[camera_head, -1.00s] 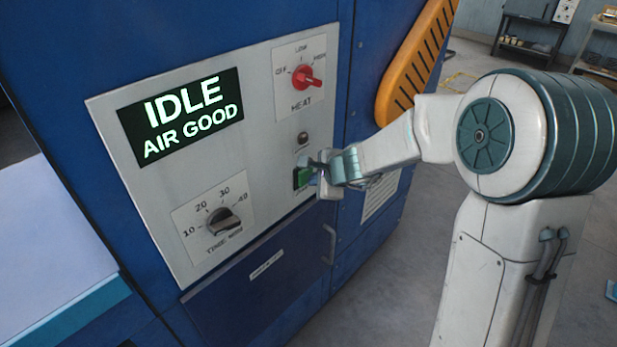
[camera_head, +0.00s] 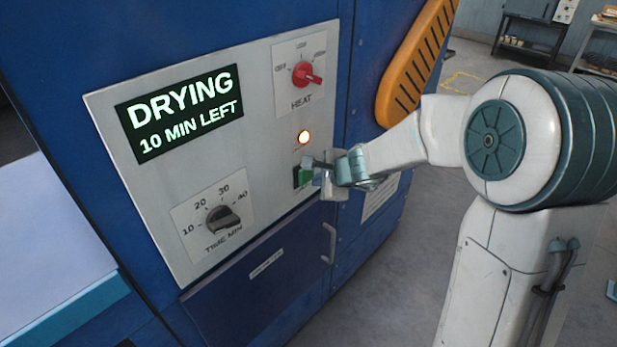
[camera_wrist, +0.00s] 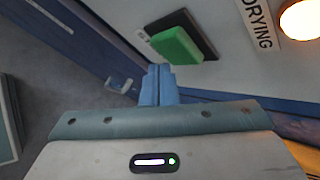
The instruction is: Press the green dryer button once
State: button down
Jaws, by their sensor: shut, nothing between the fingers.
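The green dryer button (camera_head: 305,175) is on the grey control panel (camera_head: 262,120), below a lit round lamp (camera_head: 303,137). In the wrist view the button (camera_wrist: 177,46) sits on a dark backing, just beyond my fingertips. My gripper (camera_head: 312,165) is at the button's right side, fingers shut and empty; the fingers also show in the wrist view (camera_wrist: 158,80). Contact with the button is hard to tell. The display (camera_head: 182,112) reads "DRYING 10 MIN LEFT".
A red heat knob (camera_head: 305,75) is above the lamp. A black time knob (camera_head: 222,220) is at the panel's lower left. A drawer front with a handle (camera_head: 329,243) is below the panel. An orange slotted guard (camera_head: 420,62) stands to the right.

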jog(key=shift+d, duration=0.15)
jog(key=s+d, duration=0.1)
jog(key=d, duration=0.1)
jog(key=s+d+b, duration=0.1)
jog(key=s, duration=0.1)
jog(key=shift+d+b, duration=0.3)
jog(key=shift+d, duration=0.1)
dwell(0.7)
jog(key=s+d+r+n+g+h, duration=0.2)
jog(key=s+d+n, duration=0.5)
jog(key=s, duration=0.5)
jog(key=s+d+r+n+g+h, duration=0.1)
jog(key=s+d+r+n+h, duration=0.1)
jog(key=s+d+n, duration=0.5)
jog(key=s+n+h, duration=0.1)
jog(key=s, duration=0.4)
jog(key=shift+d+n+g+h, duration=0.15)
jog(key=shift+n+g+h, duration=0.15)
jog(key=shift+g+h, duration=0.1)
jog(key=shift+s+r, duration=0.1)
